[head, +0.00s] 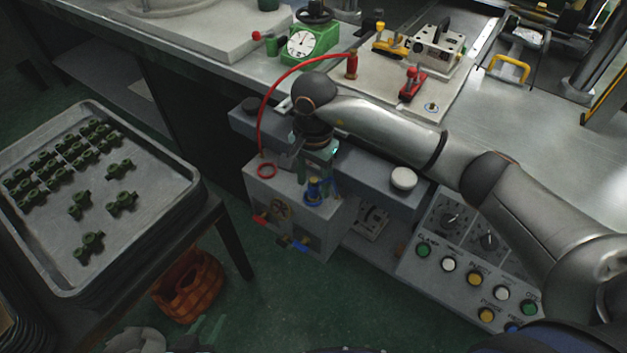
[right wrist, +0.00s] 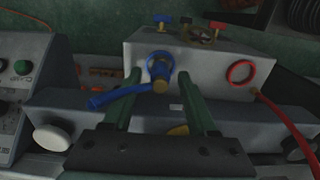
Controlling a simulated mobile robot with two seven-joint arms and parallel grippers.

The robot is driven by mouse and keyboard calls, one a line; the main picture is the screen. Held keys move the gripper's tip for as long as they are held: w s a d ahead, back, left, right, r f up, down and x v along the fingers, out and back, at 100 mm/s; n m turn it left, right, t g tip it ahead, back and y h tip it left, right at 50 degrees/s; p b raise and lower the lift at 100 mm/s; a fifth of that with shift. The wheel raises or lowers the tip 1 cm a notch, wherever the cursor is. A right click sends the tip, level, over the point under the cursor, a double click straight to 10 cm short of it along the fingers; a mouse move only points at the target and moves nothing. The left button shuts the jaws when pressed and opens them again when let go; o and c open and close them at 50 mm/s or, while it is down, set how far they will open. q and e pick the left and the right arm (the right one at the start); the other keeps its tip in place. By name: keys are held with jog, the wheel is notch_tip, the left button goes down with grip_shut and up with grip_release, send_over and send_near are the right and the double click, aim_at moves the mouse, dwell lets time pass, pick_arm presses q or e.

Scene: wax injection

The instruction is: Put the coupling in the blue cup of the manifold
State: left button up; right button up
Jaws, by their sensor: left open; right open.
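The manifold (head: 290,205) is a grey box below the bench edge; it also shows in the right wrist view (right wrist: 205,62). Its blue cup (right wrist: 157,62) shows as a blue ring on the box. A blue fitting (right wrist: 117,97) with a brass end (right wrist: 160,87) is at the cup; I cannot tell how deep it sits. In the head view, blue parts (head: 314,190) show below my right gripper (head: 316,166). That gripper is open, its green fingers on either side of the blue fitting, apart from it. My left gripper (head: 205,330) is low at the bottom edge, partly cut off, open and seemingly empty.
A red ring (head: 267,170) with a red hose (head: 262,110) is on the manifold's left. A tray (head: 160,225) of green parts stands left. A button panel (head: 470,255) and white knob (head: 403,178) lie right. An orange basket (head: 188,285) is on the floor.

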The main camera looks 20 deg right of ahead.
aim_at(314, 179)
notch_tip(314, 179, up, 11)
jog(key=shift+r, duration=0.15)
jog(key=shift+d, duration=0.1)
dwell(0.3)
